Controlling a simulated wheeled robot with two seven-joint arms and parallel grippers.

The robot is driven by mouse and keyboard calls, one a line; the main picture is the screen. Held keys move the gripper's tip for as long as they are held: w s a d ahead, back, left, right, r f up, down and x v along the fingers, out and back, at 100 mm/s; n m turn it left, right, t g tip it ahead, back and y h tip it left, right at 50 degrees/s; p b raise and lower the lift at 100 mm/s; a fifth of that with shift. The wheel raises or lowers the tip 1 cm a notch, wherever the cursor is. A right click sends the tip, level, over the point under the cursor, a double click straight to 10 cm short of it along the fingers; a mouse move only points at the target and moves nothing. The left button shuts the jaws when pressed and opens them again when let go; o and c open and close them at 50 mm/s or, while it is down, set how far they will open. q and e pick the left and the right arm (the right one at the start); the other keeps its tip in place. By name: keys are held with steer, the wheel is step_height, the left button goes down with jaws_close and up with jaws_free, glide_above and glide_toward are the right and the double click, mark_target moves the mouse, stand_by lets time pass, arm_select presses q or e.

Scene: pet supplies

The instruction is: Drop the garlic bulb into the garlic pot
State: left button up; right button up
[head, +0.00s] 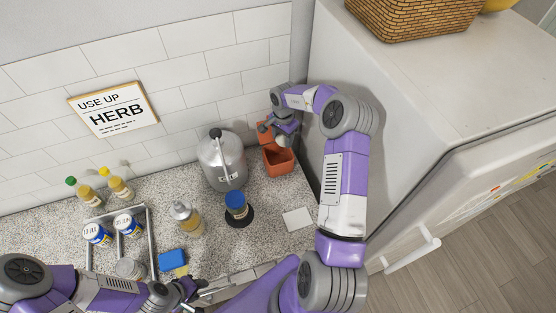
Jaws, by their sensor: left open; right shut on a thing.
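The garlic pot appears to be the orange terracotta pot (278,166) on the counter, in the corner by the fridge. Its top is open and its inside is dark. My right gripper (284,141) is at the pot's back rim, just above the opening. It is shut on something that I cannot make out. Another orange piece (263,130) shows just left of this gripper; I cannot tell whether it touches it. I cannot clearly see a garlic bulb. My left gripper (197,291) is open, low at the counter's front edge, far from the pot.
A grey metal canister (221,163) stands close left of the pot. A white tile (298,218) lies in front. The fridge (400,130) bounds the right side.

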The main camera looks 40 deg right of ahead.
steer(key=shift+f, duration=1.15)
steer(key=o, duration=1.1)
steer(key=shift+r, duration=0.1)
step_height(320, 180, up, 7)
steer(key=shift+r, duration=0.2)
